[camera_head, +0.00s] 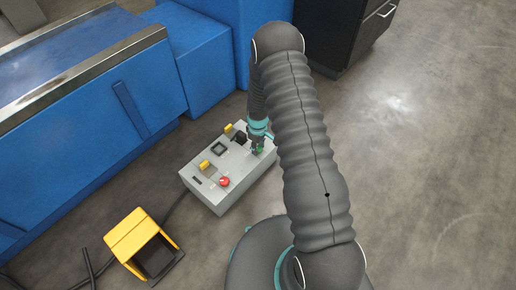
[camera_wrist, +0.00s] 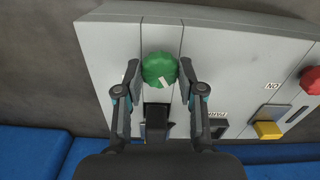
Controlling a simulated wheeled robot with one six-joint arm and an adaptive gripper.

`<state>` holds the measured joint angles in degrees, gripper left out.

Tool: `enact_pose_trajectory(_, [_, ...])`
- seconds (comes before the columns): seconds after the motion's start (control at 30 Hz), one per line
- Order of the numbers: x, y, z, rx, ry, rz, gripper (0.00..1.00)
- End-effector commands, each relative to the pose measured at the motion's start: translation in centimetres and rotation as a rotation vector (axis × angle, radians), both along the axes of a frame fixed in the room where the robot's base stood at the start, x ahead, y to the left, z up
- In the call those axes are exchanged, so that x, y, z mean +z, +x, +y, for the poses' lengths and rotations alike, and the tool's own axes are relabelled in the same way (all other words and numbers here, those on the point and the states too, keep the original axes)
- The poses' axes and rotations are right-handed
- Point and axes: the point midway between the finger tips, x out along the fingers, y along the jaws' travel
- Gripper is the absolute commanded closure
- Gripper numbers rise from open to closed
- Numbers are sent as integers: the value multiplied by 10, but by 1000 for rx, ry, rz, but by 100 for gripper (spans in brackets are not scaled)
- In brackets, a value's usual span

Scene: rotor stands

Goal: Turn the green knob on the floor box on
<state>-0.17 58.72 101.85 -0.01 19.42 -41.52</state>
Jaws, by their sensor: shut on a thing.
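The floor box (camera_head: 213,192) is light grey and stands on the concrete floor. The green knob (camera_wrist: 159,69) is round with a white mark and sits on the box's top face in the wrist view. In the head view the knob (camera_head: 259,149) is mostly hidden behind my gripper (camera_head: 257,140). In the wrist view my gripper (camera_wrist: 160,72) has one finger on each side of the knob, shut on it. The white mark points to the lower right of the knob there.
The box also carries a red knob (camera_head: 224,181) and yellow switches (camera_head: 204,164). A yellow pedal housing (camera_head: 140,240) lies at lower left, with cables near it. Blue machine panels (camera_head: 100,110) stand behind and left. The floor at right (camera_head: 430,140) is clear.

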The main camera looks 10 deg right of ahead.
Motion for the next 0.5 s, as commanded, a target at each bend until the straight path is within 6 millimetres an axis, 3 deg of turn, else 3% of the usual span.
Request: enact_pose_trajectory(0.5, [-2, 1, 0, -489, 0, -2, 96])
